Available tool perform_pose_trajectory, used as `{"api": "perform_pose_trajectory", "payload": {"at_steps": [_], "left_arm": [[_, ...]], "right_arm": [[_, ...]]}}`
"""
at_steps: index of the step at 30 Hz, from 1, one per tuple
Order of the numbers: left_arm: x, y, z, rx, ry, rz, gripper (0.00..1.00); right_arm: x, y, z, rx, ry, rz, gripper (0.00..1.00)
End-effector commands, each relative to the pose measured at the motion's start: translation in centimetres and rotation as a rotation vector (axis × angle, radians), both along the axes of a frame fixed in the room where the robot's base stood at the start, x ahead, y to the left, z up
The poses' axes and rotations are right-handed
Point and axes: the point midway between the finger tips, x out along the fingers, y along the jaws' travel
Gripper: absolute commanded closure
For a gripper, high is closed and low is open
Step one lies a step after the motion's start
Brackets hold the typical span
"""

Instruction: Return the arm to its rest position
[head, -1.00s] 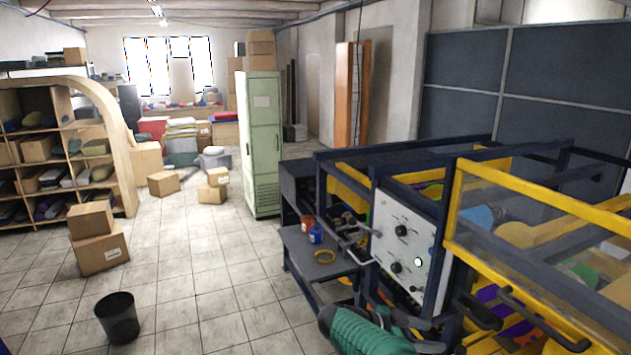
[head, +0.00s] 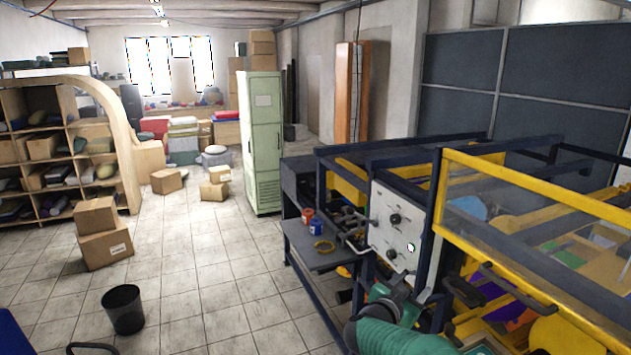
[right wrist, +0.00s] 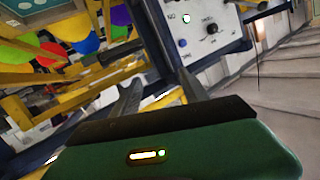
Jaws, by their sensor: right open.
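My right gripper (head: 425,302) is at the bottom of the head view, right of centre, in front of the machine's control panel (head: 397,228). Its green arm comes in from the lower edge. In the right wrist view its two grey fingers (right wrist: 155,72) are apart with nothing between them. The white panel with its dark knobs and lit green button also shows past the fingertips in the right wrist view (right wrist: 205,28). I cannot tell the exact gap between fingers and panel. My left gripper is not in view.
The machine's yellow frame (head: 540,185) stands close on the right. A side shelf (head: 318,258) holds a red and a blue jar and a yellow ring. A black bin (head: 123,310) and stacked boxes (head: 104,248) stand on the left. The tiled floor between is clear.

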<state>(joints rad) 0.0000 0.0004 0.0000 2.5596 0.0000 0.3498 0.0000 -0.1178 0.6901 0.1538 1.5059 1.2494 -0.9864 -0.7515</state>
Motion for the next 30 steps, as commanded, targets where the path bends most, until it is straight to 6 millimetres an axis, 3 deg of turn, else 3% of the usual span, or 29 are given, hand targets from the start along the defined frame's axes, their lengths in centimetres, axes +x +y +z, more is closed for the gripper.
{"api": "perform_pose_trajectory", "payload": {"at_steps": [2,5,7,10,15,24,25,30], "left_arm": [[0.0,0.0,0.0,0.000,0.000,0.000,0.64],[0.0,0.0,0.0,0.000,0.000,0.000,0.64],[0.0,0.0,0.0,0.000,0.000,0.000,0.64],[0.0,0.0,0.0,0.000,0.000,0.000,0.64],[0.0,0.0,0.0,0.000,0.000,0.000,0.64],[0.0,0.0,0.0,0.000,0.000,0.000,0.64],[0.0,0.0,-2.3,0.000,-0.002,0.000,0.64],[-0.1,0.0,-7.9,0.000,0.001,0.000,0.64]], "right_arm": [[-0.3,1.6,0.4,0.002,0.019,0.157,0.48],[-2.5,4.5,-1.3,0.026,0.119,0.390,0.48],[-6.6,6.4,-4.3,0.061,0.267,0.552,0.48],[-13.8,7.4,-9.1,0.120,0.496,0.688,0.48],[-24.5,6.7,-14.4,0.190,0.804,0.758,0.48],[-38.8,3.7,-18.6,0.252,1.181,0.733,0.48],[-38.6,3.8,-21.0,0.252,1.175,0.735,0.48],[-38.3,3.9,-26.4,0.250,1.171,0.737,0.48]]}}
